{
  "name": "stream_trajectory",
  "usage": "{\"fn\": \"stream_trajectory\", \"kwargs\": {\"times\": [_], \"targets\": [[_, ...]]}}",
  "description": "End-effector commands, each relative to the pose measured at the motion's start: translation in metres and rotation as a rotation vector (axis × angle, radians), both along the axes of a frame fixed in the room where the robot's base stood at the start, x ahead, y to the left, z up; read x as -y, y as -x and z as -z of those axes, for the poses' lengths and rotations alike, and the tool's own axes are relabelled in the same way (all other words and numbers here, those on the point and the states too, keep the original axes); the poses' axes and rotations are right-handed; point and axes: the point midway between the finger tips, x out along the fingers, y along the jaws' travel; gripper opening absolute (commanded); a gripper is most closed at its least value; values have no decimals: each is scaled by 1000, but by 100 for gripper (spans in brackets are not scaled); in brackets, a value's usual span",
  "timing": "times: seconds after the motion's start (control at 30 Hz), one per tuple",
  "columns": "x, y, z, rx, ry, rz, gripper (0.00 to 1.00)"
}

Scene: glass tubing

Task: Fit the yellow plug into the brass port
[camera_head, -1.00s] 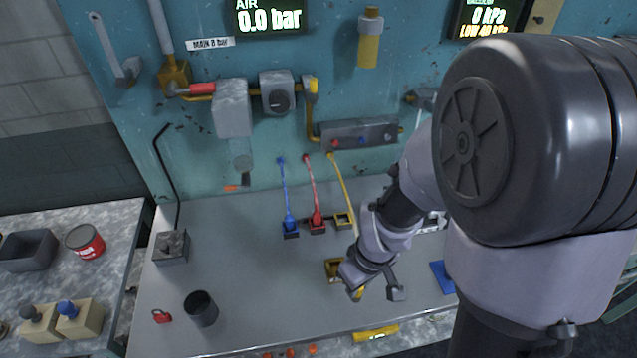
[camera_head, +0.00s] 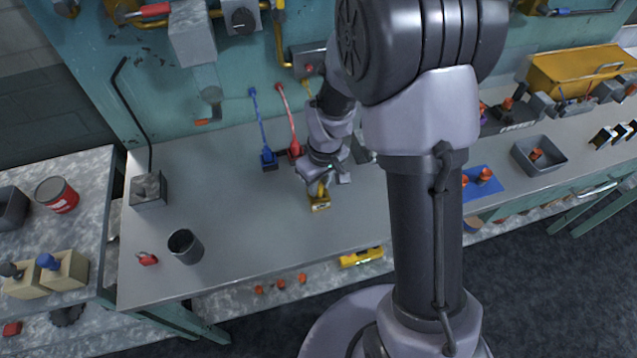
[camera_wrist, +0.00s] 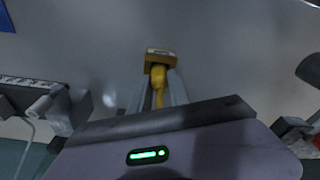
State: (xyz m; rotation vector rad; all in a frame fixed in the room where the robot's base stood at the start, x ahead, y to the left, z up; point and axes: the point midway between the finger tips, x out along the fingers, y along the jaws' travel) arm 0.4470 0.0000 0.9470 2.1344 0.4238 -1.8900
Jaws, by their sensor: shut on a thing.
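My gripper (camera_head: 322,183) is low over the grey bench and shut on the yellow plug (camera_wrist: 158,76). In the wrist view the plug sits between the two fingers (camera_wrist: 160,84), with its yellow hose running back toward the wrist. Just beyond the plug tip is a yellow-brass block, the brass port (camera_wrist: 160,55). In the head view the port (camera_head: 320,204) is at the gripper's tip, on the bench. The plug appears to meet the port. I cannot tell how deep it sits, as its front end and the opening are hidden.
A blue plug (camera_head: 268,158) and a red plug (camera_head: 295,150) stand in holders left of my arm. The bench between cup and port is clear.

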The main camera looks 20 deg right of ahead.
Motion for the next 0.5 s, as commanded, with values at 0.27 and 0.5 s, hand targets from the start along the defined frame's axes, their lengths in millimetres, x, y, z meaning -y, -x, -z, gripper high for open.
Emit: {"fn": "stream_trajectory", "kwargs": {"times": [0.27,0.5], "targets": [[0,0,1,0,0,0,44],[0,0,-7,0,0,0,44]]}}
